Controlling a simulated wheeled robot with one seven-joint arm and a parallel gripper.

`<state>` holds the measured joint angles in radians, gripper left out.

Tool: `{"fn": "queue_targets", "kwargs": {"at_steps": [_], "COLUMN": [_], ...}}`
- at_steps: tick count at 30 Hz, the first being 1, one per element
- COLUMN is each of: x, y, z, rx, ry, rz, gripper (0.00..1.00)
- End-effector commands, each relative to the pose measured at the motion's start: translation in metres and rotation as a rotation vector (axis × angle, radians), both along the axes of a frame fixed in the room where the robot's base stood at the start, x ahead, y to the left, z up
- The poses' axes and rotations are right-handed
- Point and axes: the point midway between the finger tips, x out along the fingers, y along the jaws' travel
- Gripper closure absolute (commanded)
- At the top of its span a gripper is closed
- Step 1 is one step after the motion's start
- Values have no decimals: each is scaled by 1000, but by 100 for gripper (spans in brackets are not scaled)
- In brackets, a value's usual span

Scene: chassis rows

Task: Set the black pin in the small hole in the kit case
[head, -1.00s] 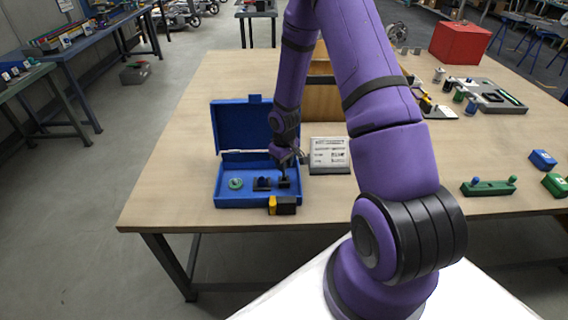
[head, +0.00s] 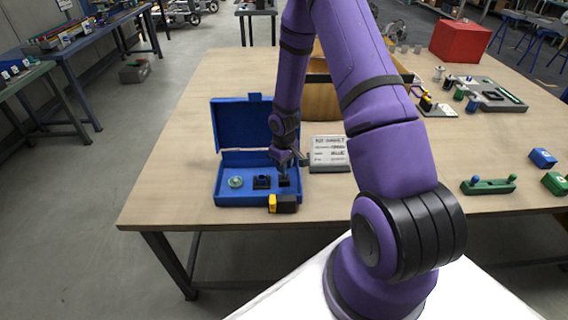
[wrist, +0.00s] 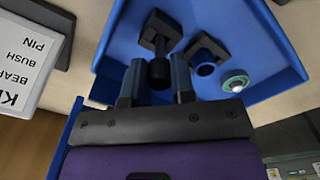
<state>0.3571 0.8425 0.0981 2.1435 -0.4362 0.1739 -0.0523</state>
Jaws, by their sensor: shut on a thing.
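The black pin (wrist: 160,72) is between the fingers of my gripper (wrist: 158,82), which is shut on it. In the wrist view the pin points at a dark square block (wrist: 148,37) in the blue kit case; I cannot tell how far its tip is in the hole. The open case (head: 229,202) stands on the table, lid up at the back. In the head view my gripper (head: 284,167) is over the right part of the case. A second dark block (wrist: 216,48) with a blue bush (wrist: 205,69) and a green-ringed bearing (wrist: 236,81) are also in the case.
A printed sign (head: 329,152) stands close to the right of the case. A yellow and black item (head: 284,204) is at its front edge. A wooden bin (head: 322,103) is behind. The table left of the case is clear.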

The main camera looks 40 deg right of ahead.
Motion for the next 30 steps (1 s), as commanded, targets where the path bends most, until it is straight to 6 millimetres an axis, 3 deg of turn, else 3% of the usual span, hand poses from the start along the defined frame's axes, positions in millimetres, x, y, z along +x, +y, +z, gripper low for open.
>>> {"fn": "queue_targets", "kwargs": {"at_steps": [26, 27, 30], "x": [0, 0, 0], "y": [0, 0, 0], "z": [-23, -23, -22], "rx": [0, 0, 0], "ry": [1, 0, 0], "rz": [0, 0, 0], "gripper": [100, 72, 49]}}
